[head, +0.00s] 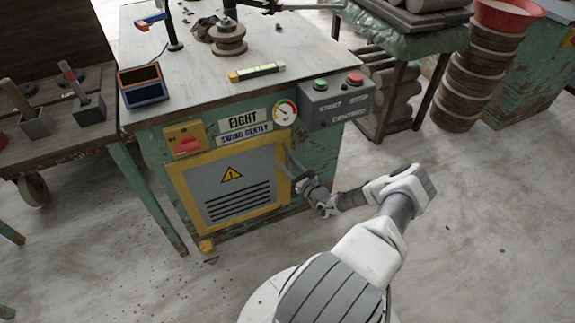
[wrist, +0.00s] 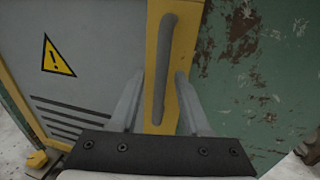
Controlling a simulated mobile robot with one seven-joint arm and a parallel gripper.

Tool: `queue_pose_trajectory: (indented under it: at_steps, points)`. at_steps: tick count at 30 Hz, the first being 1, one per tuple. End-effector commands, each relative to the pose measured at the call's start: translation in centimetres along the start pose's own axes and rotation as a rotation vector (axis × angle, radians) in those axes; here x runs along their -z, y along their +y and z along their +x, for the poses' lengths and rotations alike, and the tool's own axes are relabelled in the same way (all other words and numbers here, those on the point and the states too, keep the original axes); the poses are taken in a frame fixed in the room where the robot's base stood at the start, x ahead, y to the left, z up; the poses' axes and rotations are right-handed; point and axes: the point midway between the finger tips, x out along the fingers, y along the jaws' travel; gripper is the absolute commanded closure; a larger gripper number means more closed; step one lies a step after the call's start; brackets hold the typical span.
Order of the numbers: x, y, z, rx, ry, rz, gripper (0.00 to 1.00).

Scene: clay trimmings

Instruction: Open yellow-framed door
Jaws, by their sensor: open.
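The yellow-framed door (head: 238,188) is a grey panel with a warning triangle and dark vent slots, set in the front of a green machine. It looks shut in its frame. In the wrist view, the door (wrist: 95,32) fills the left side. Its grey bar handle (wrist: 164,75) stands upright on the right strip of the yellow frame. My gripper (wrist: 160,82) is open, with one finger on each side of the handle's lower part. I cannot tell whether either finger touches it. In the head view, my gripper (head: 298,172) is at the door's right edge.
Above the door are a red switch on a yellow plate (head: 186,140), a gauge (head: 285,112) and a grey start/stop box (head: 336,98). A cart (head: 60,140) stands left. A rack (head: 400,75) and stacked round pieces (head: 475,75) stand right. The floor before the door is mostly clear.

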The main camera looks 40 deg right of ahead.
Motion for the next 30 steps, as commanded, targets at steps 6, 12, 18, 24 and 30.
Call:
queue_pose_trajectory:
  at_steps: [6, 12, 18, 24, 30]
  points:
    - [-0.04, -0.01, 0.15, 0.000, 0.000, 0.000, 0.53]
    - [-0.04, 0.00, 0.14, 0.000, 0.000, 0.000, 0.78]
    - [-0.03, 0.01, 0.13, 0.000, 0.000, 0.000, 1.00]
    - [-0.03, 0.02, 0.13, 0.000, 0.000, 0.000, 1.00]
    - [-0.02, 0.04, 0.12, -0.001, 0.000, 0.000, 1.00]
